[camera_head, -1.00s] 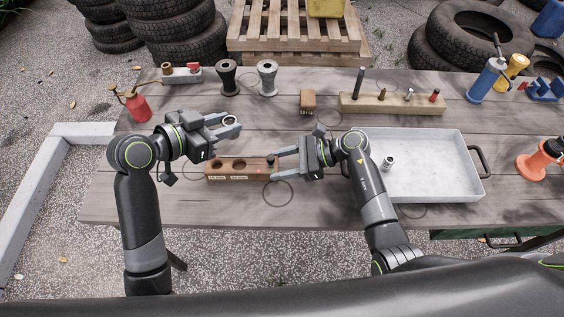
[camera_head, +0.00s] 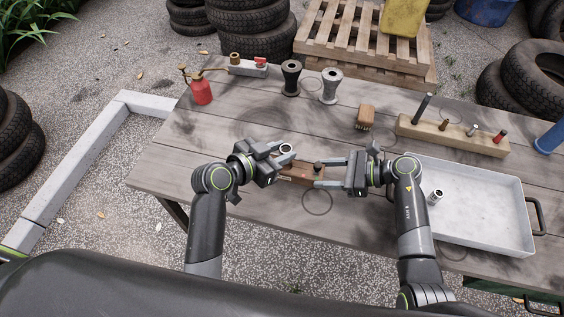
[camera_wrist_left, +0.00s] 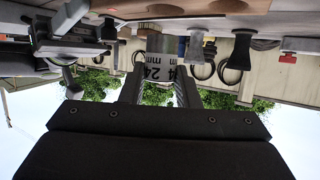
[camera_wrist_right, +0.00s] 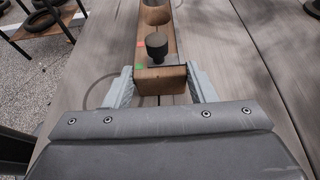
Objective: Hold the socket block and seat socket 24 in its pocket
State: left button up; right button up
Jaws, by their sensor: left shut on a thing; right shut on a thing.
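The wooden socket block (camera_head: 297,174) lies on the bench, its left part hidden behind my left gripper in the head view. My right gripper (camera_head: 322,173) is shut on the block's right end, beside a black knob (camera_wrist_right: 156,45). The right wrist view shows the fingers on both sides of the block end (camera_wrist_right: 160,78) and round pockets (camera_wrist_right: 155,14) beyond. My left gripper (camera_head: 286,153) is shut on socket 24 (camera_head: 286,148), a silvery ring above the block's left part. The number 24 shows on the socket in the left wrist view (camera_wrist_left: 158,70).
A grey tray (camera_head: 505,237) with a loose socket (camera_head: 435,197) stands on the right. A wooden brush (camera_head: 366,118) and a wooden rack (camera_head: 415,130) with several tools lie behind. A red oil can (camera_head: 201,90) and two spools (camera_head: 291,78) stand at the back.

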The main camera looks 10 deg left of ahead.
pick_arm(q)
jog(key=shift+f, duration=2.3)
jog(key=shift+f, duration=0.1)
jog(key=o, duration=1)
jog(key=shift+o, duration=0.2)
jog(key=shift+s, duration=0.1)
jog(key=v, duration=1.2)
